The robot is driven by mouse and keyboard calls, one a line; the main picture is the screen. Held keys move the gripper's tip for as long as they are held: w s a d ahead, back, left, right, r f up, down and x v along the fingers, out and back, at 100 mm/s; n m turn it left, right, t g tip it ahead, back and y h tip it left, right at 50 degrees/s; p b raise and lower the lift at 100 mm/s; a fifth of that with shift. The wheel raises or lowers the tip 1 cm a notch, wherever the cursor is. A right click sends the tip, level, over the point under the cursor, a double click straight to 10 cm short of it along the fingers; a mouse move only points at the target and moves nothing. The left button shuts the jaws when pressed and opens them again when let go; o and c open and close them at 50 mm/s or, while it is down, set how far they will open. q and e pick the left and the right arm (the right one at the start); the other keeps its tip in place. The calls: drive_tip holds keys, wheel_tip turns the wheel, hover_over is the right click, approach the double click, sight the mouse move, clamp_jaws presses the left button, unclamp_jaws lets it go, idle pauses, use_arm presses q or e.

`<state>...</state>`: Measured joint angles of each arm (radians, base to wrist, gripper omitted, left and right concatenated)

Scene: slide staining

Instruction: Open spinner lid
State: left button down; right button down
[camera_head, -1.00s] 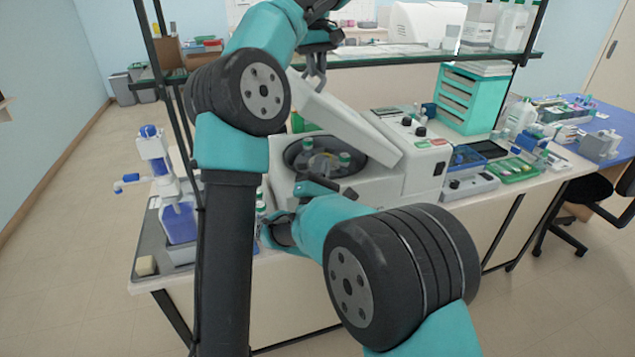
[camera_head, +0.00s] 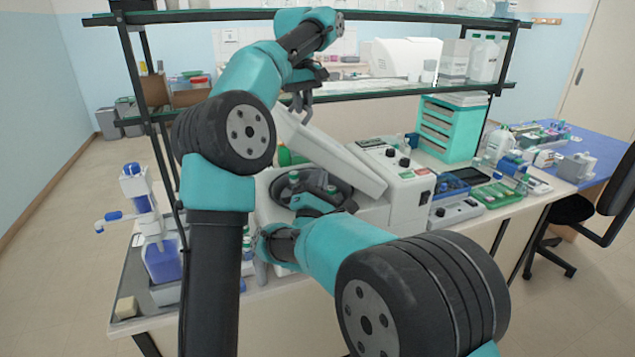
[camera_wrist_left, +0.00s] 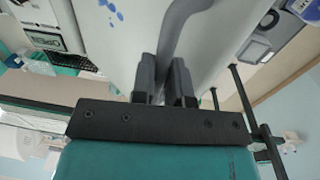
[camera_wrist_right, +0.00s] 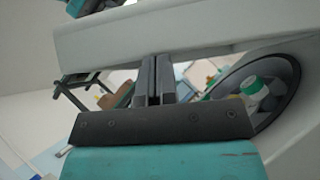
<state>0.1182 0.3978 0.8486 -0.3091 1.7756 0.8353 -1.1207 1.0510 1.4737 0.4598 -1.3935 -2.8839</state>
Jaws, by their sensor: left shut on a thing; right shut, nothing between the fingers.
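The spinner (camera_head: 375,212) is a light grey machine on the bench, seen in the head view. Its lid (camera_head: 335,158) is tilted up, raised at the left and low at the right. The dark round bowl (camera_head: 284,190) shows beneath it, with green-capped tubes inside. My left gripper (camera_head: 301,103) is at the raised edge of the lid. In the left wrist view its fingers (camera_wrist_left: 164,85) are shut on the grey lid handle (camera_wrist_left: 178,35). My right gripper's fingers (camera_wrist_right: 155,80) are shut and empty, close to the lid and bowl (camera_wrist_right: 262,88) in the right wrist view.
A glass shelf (camera_head: 400,90) runs above and behind the spinner. A teal drawer unit (camera_head: 450,128), a blue tray (camera_head: 447,186) and a green rack (camera_head: 495,195) stand to the right. A blue-and-white dispenser bottle (camera_head: 160,258) stands at the left end of the bench.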

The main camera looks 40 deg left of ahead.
use_arm(q)
drive_tip(key=shift+w+f, duration=0.1)
drive_tip(key=shift+f, duration=0.2)
use_arm(e)
drive_tip(key=shift+w+d+r, duration=0.2)
drive_tip(key=shift+r, duration=0.2)
use_arm(q)
drive_tip(key=c, duration=1.5)
unclamp_jaws()
drive_tip(key=o, duration=0.4)
drive_tip(key=shift+r, duration=0.1)
use_arm(e)
drive_tip(key=shift+w, duration=0.1)
use_arm(q)
drive_tip(key=shift+s+a+r, duration=0.15)
drive_tip(key=shift+s, duration=0.1)
